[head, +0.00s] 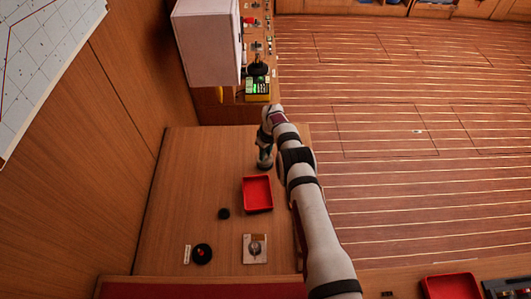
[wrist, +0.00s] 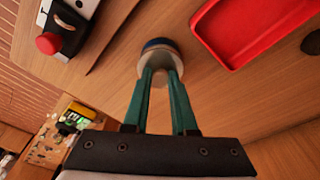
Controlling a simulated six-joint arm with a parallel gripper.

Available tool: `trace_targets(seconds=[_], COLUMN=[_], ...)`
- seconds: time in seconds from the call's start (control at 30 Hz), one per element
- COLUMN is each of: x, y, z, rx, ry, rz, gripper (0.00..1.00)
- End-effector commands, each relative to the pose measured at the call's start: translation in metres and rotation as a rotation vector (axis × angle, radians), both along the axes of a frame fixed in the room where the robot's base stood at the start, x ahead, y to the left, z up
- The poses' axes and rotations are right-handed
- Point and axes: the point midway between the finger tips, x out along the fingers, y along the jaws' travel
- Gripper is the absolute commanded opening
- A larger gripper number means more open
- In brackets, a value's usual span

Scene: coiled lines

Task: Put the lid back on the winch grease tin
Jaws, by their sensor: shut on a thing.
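My gripper (wrist: 160,72) points down over the wooden table, its green fingers close together. It is shut on a pale, metal-coloured round piece (wrist: 148,68), which looks like the lid. Just beyond it a dark blue round rim (wrist: 158,43) shows, which looks like the tin. The pale piece overlaps the blue one; I cannot tell whether they touch or are seated. In the head view my gripper (head: 264,163) is at the table's far right part, beyond the red tray, and hides most of what it holds.
A red tray (head: 245,194) stands close by. A small black disc (head: 223,213), a black round thing with a red centre (head: 202,254), a white card (head: 187,254) and a square plate (head: 248,257) lie nearer. The table's left side is clear. A white cabinet (head: 205,45) stands beyond.

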Motion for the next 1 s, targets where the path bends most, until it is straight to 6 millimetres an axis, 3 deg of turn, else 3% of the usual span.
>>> trace_targets(seconds=[0.17, 0.2, 0.37, 0.6, 0.77, 1.0], x=[0.0001, 0.0001, 0.0001, 0.0000, 0.0000, 0.0000], y=[0.0001, 0.0001, 0.0001, 0.0000, 0.0000, 0.0000], z=[0.0001, 0.0001, 0.0001, 0.0001, 0.0001, 0.0002], rx=[0.000, 0.000, 0.000, 0.000, 0.000, 0.000], ry=[0.000, 0.000, 0.000, 0.000, 0.000, 0.000], rz=[0.000, 0.000, 0.000, 0.000, 0.000, 0.000], gripper=[0.00, 0.29, 0.57, 0.62, 0.90, 0.90])
